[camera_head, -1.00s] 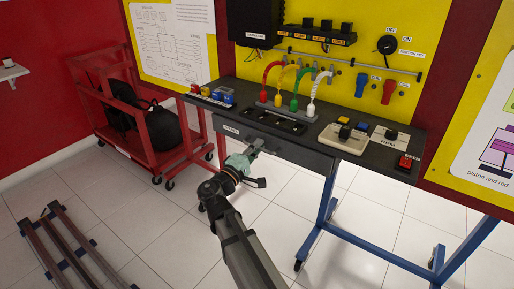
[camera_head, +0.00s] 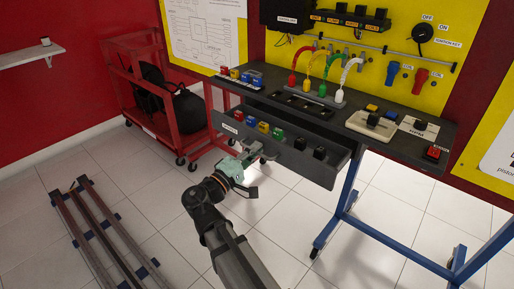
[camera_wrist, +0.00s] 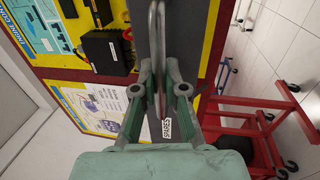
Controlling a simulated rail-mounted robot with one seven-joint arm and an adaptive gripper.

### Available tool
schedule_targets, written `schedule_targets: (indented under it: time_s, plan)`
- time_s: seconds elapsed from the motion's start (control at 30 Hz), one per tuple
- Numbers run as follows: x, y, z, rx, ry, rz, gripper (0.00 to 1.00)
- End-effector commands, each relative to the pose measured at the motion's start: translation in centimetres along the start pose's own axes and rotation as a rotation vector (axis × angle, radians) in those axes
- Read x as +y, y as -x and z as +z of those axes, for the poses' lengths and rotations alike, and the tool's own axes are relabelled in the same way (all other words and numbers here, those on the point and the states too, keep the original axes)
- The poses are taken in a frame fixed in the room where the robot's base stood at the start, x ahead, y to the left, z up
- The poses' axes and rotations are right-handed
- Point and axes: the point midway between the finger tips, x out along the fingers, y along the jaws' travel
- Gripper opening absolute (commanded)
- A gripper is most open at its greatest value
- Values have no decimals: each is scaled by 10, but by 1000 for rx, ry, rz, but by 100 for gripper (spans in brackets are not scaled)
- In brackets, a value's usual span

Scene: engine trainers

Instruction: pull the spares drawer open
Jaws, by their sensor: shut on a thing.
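The spares drawer (camera_head: 312,165) is a dark grey drawer under the black bench top. It stands pulled out, with several small coloured blocks in it, among them a yellow one (camera_head: 264,127) and a red one (camera_head: 250,121). My gripper (camera_head: 254,151) is at the drawer front, shut on the metal bar handle (camera_wrist: 154,45). In the wrist view my gripper's two fingers (camera_wrist: 160,92) close around the handle from both sides. The SPARES label (camera_wrist: 167,129) shows on the drawer front in the wrist view. The fingers' contact is small in the head view.
The bench top (camera_head: 285,98) carries coloured hoses, switches and a red button box (camera_head: 433,153). A red cart (camera_head: 178,130) stands behind left. Metal rails (camera_head: 105,235) lie on the floor at left. Blue bench legs (camera_head: 335,220) stand at right. Tiled floor around my arm is free.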

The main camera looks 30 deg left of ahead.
Motion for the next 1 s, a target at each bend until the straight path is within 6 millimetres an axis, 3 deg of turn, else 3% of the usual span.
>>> schedule_targets:
  time_s: [0.17,0.2,0.27,0.67,0.87,1.0]
  plan:
    - [0,0,-1,1,0,1,0]
    - [0,0,-1,1,0,1,18]
    - [0,0,0,1,0,1,37]
    - [0,4,0,1,0,0,37]
    - [0,29,0,3,0,0,37]
    - [0,57,0,4,0,0,37]
